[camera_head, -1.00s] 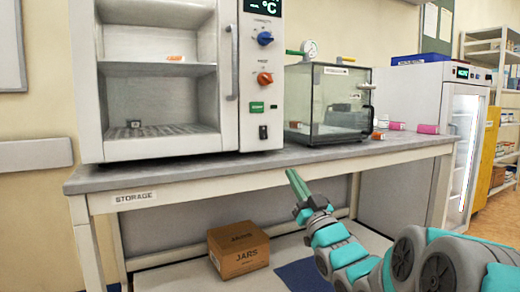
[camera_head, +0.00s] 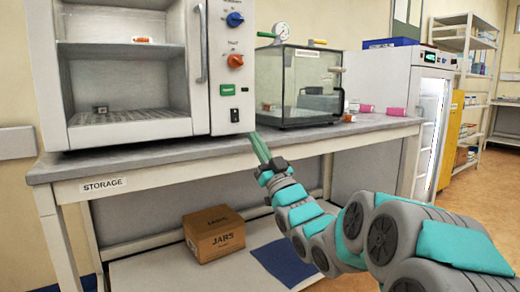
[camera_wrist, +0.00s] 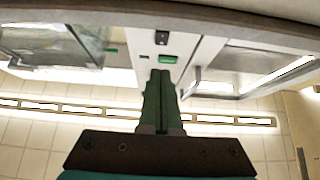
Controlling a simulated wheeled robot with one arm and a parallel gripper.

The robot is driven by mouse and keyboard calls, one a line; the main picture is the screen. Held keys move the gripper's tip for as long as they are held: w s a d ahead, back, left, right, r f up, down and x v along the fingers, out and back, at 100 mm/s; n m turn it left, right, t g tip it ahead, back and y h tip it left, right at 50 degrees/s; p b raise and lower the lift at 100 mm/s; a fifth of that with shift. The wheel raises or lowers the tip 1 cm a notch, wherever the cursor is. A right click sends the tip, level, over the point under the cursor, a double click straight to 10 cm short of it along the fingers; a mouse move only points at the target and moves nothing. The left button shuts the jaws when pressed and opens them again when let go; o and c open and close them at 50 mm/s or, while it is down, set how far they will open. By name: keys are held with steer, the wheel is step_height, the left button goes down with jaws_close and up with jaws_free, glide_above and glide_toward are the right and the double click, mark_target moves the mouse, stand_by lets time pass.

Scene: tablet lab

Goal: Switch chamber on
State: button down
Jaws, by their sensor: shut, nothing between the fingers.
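The white chamber (camera_head: 213,118) stands on the bench at the left, with two shelves behind its front opening. Its right-hand panel carries a blue knob (camera_head: 234,19), an orange knob (camera_head: 235,61), a green button (camera_head: 227,89) and a small black switch (camera_head: 235,115) lowest. My gripper (camera_head: 256,138) is shut and empty, with green fingers pointing up, just below and right of the switch in the head view. In the wrist view the shut fingers (camera_wrist: 160,76) point at the panel, near the green button (camera_wrist: 168,59) and the black switch (camera_wrist: 162,38). I see no contact.
A glass box (camera_head: 298,85) with a gauge stands right of the chamber, with pink items (camera_head: 396,111) beyond it. A JARS carton (camera_head: 214,233) sits on the lower shelf. A glass-door fridge (camera_head: 427,125) is at the right.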

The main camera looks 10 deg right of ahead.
mark_target(236, 117)
steer(key=w+r, duration=0.1)
steer(key=w, duration=0.1)
steer(key=w+a+r, duration=0.1)
steer(key=w, duration=0.1)
steer(key=w+a+r, duration=0.1)
steer(key=w, duration=0.1)
steer(key=shift+w+a, duration=0.1)
steer(key=shift+w, duration=0.15)
steer(key=shift+w+a+f+p, duration=0.15)
steer(key=shift+w+p, duration=0.15)
steer(key=shift+w, duration=0.25)
